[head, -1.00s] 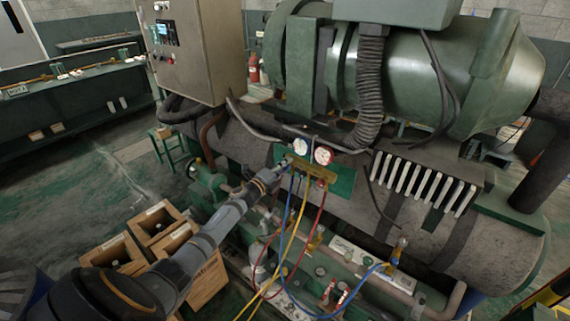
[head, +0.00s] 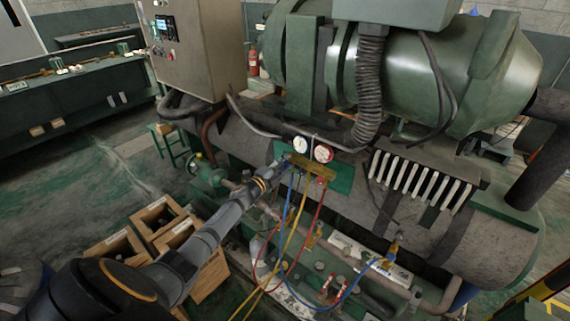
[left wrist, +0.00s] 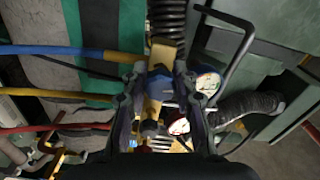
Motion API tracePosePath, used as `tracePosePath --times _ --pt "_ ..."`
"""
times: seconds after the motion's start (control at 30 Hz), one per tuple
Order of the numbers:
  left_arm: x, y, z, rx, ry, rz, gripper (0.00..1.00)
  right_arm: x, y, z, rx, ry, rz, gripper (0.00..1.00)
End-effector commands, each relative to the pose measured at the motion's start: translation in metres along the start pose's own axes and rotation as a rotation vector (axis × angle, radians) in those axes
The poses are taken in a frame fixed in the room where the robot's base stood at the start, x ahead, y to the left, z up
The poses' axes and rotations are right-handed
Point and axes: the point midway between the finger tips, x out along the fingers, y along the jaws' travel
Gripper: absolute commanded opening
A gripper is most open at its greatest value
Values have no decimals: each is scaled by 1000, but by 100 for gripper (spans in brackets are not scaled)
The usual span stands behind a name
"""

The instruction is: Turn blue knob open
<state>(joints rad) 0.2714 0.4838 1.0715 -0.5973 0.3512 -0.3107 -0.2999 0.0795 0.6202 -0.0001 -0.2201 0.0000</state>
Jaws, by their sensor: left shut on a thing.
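The brass gauge manifold (head: 318,170) hangs on the front of the machine, with a blue-rimmed gauge (head: 301,145) and a red-rimmed gauge (head: 323,153) above it. My left gripper (head: 285,161) is at the manifold's left end. In the left wrist view its two dark fingers (left wrist: 158,92) are shut on the blue knob (left wrist: 158,82), which is mostly hidden between them. The brass body (left wrist: 163,53) shows just beyond the fingertips. The blue-rimmed gauge (left wrist: 207,81) is right of the fingers. My right gripper is not in view.
Blue (head: 286,215), yellow (head: 297,230) and red (head: 319,208) hoses hang below the manifold, close to my left gripper. A ribbed black conduit (head: 369,90) runs above right. Wooden crates (head: 160,217) stand on the floor at lower left.

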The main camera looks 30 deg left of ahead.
Motion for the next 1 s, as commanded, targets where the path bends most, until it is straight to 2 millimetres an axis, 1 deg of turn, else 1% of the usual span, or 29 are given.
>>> tracePosePath --times 0.27,0.3,0.47,0.73,0.8,0.87,0.97,1.0 --pt "0 1 1 0 -1 2 0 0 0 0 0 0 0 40" --pt "0 1 1 0 -2 2 31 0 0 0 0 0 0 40" --pt "0 1 0 1 -1 2 52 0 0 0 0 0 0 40" --pt "0 0 0 1 0 1 52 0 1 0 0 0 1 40" --pt "-3 1 1 2 -1 1 52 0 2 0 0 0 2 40" --pt "-9 1 1 3 -1 2 52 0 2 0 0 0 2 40" --pt "-27 2 0 3 1 5 52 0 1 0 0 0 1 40" --pt "-37 2 1 5 0 5 52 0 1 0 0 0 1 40"
